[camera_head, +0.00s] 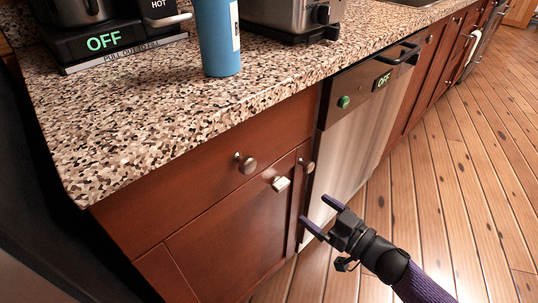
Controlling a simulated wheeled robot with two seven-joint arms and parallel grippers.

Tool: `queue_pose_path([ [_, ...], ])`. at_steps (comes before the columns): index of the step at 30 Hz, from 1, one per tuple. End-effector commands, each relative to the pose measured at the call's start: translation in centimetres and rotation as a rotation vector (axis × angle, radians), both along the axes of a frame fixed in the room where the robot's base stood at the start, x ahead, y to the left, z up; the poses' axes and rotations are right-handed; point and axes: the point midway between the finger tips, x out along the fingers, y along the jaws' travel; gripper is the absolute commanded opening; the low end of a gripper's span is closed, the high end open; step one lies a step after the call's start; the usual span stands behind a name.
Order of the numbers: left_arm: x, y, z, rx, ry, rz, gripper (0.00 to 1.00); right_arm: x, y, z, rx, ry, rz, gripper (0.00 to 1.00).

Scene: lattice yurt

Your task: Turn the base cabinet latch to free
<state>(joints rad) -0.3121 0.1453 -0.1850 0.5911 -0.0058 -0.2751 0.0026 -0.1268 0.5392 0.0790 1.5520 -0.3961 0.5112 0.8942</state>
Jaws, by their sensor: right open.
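The base cabinet (215,240) has reddish-brown wood fronts under a speckled counter. Its latch (281,184), a small pale metal piece, sits near the upper right corner of the lower door and is slightly tilted. My right gripper (314,209) is open and empty. Its two dark purple fingers point up and left, below and to the right of the latch, in front of the dishwasher's lower left edge in the picture. It is apart from the latch. My left gripper is out of view.
A round drawer knob (247,164) is up and left of the latch, and another knob (306,165) is to its right. The steel dishwasher (362,125) has a protruding handle (399,54). A blue bottle (217,38) stands on the counter (130,120). The wooden floor (455,190) is clear at right.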

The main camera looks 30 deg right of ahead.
Motion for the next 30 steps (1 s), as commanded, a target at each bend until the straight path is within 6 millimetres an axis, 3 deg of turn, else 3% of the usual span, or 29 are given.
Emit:
queue_pose_path([
  [4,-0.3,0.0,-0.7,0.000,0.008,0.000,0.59,1.4,0.6,0.0,0.001,-0.009,0.009,0.97],
  [9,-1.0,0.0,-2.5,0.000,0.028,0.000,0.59,5.3,1.9,-0.4,-0.001,-0.007,0.008,0.97],
  [15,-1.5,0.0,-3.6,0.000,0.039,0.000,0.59,8.5,3.0,-0.2,0.000,-0.005,0.006,0.97],
  [26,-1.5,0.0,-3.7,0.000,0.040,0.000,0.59,9.4,3.3,0.2,0.000,-0.005,0.004,0.97],
  [30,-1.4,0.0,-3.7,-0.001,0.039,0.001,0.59,9.4,3.3,0.2,0.001,-0.005,0.004,0.70],
])
